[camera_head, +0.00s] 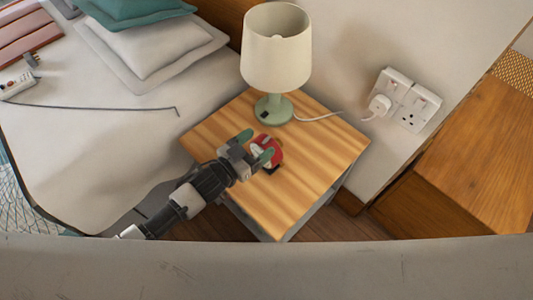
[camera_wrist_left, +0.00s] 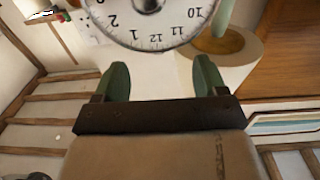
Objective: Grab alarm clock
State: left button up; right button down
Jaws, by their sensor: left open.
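A red alarm clock (camera_head: 270,147) with a pale face sits on the wooden nightstand (camera_head: 313,178), in front of the lamp. My left gripper (camera_head: 257,146) reaches over the nightstand from the left, with its green-tipped fingers open at the clock; one fingertip overlaps the clock in the head view. In the left wrist view, the numbered clock face (camera_wrist_left: 155,38) is large, upside down and just beyond the open fingers (camera_wrist_left: 162,80). The gap between the fingers looks empty. My right gripper is not in view.
A lamp (camera_head: 277,55) with a green base stands behind the clock, and its cord runs to a wall socket (camera_head: 414,107). A bed with pillows (camera_head: 150,42) lies left. A wooden cabinet (camera_head: 460,150) stands right. The nightstand's front and right are clear.

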aim_at(267, 139)
pick_arm(q)
jog(key=w+d, duration=0.1)
jog(key=w+d+f, duration=0.1)
jog(key=w+d, duration=0.1)
jog(key=shift+s, duration=0.1)
jog(key=shift+c, duration=0.5)
